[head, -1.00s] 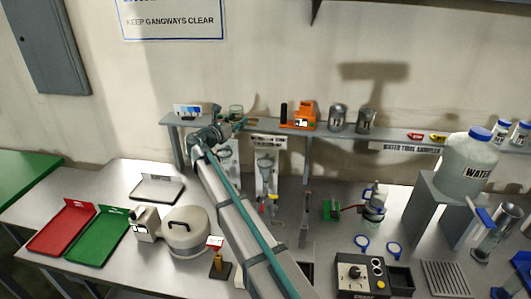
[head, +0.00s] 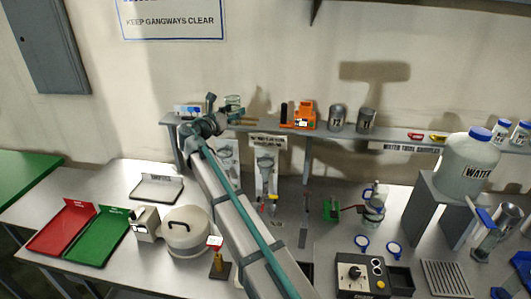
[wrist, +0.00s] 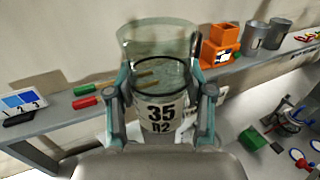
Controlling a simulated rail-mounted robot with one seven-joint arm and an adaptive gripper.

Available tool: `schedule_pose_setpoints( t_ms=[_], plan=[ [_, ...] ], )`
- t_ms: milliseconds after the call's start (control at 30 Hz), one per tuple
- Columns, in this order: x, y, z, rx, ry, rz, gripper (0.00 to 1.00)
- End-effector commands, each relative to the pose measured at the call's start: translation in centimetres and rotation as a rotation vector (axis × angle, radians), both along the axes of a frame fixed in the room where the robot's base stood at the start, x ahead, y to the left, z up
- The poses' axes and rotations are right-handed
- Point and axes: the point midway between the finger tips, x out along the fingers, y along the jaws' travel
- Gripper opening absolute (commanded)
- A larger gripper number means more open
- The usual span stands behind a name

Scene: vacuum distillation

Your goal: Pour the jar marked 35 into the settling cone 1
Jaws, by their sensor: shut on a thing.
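The jar's clear open top faces up in the wrist view, and a darker content line shows inside. In the head view the jar (head: 234,101) is small, above the left part of the shelf. Two clear settling cones (head: 228,152) (head: 265,165) stand on white backings below the shelf; my arm partly covers the left one. I cannot read which is cone 1.
The grey shelf (head: 385,136) carries an orange device (head: 301,117), two metal cans (head: 337,118) (head: 366,120) and a blue numbered card (wrist: 24,103). A water carboy (head: 468,165) stands at right. A round lidded pot (head: 186,232) and red and green trays (head: 62,228) (head: 103,238) are at left.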

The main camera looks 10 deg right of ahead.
Motion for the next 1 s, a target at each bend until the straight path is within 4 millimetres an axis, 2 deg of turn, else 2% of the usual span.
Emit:
schedule_pose_setpoints(
  t_ms=[100,1000],
  plan=[
    [-1.5,0.4,0.2,0.0,0.0,0.001,0.09],
    [-10.5,3.7,1.4,0.0,0.0,0.001,0.09]
  ],
)
